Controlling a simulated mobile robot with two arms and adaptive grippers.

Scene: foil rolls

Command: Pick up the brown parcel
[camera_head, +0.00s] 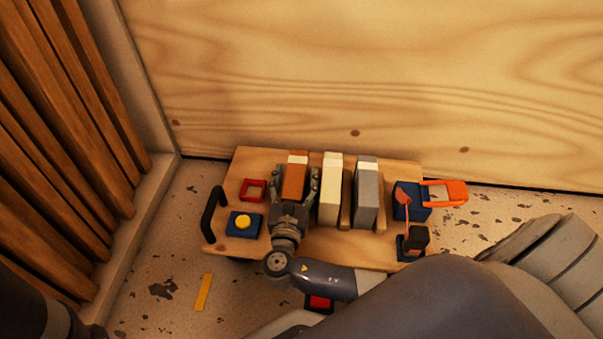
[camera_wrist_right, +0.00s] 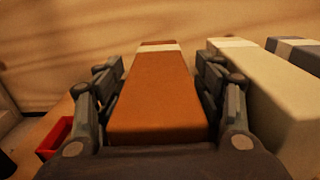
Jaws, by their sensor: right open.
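The brown parcel (camera_head: 294,182) is an upright orange-brown block with a pale band near its far end. It stands on a wooden board (camera_head: 330,243), left of two similar parcels. My right gripper (camera_head: 296,176) is open, with one finger on each side of the brown parcel. In the right wrist view the brown parcel (camera_wrist_right: 158,95) lies between the open fingers (camera_wrist_right: 160,80), and small gaps seem to show beside it. Whether either finger touches it is hard to tell. My left gripper is not in view.
A cream parcel (camera_head: 331,190) stands close right of the right gripper, then a grey parcel (camera_head: 367,195). A red square frame (camera_head: 253,189) and a blue box with a yellow button (camera_head: 244,223) are left. A blue holder with an orange-handled tool (camera_head: 443,193) is right. A wooden wall stands behind.

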